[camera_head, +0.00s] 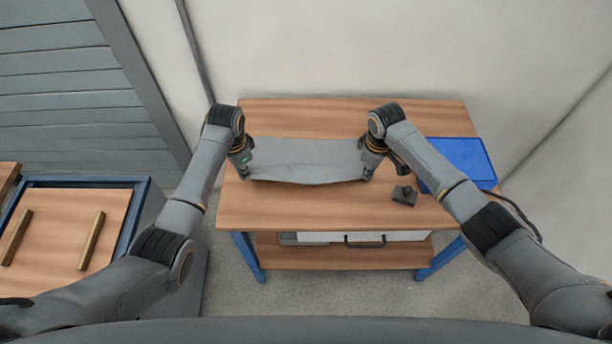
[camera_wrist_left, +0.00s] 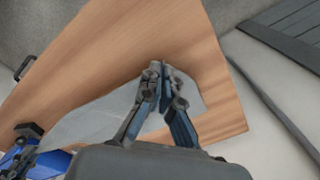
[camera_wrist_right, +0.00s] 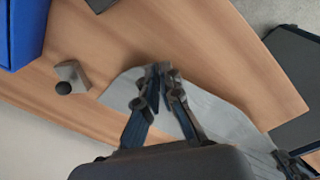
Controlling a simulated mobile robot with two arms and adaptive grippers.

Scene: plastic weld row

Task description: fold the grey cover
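The grey cover (camera_head: 305,158) lies across the middle of the wooden table, with its near edge bowed between my two grippers. My left gripper (camera_head: 246,174) is at the cover's near left corner. In the left wrist view its fingertips (camera_wrist_left: 160,75) are together on the cover's edge (camera_wrist_left: 95,122). My right gripper (camera_head: 367,175) is at the near right corner. In the right wrist view its fingertips (camera_wrist_right: 160,72) are together on the cover (camera_wrist_right: 215,115). Both look shut on it; the pinched cloth itself is mostly hidden by the fingers.
A blue tray (camera_head: 462,162) sits at the table's right end, partly behind my right arm. A small dark grey part (camera_head: 404,195) lies right of the cover. The table front (camera_head: 320,212) is clear. A bench with two wooden bars (camera_head: 91,240) stands at left.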

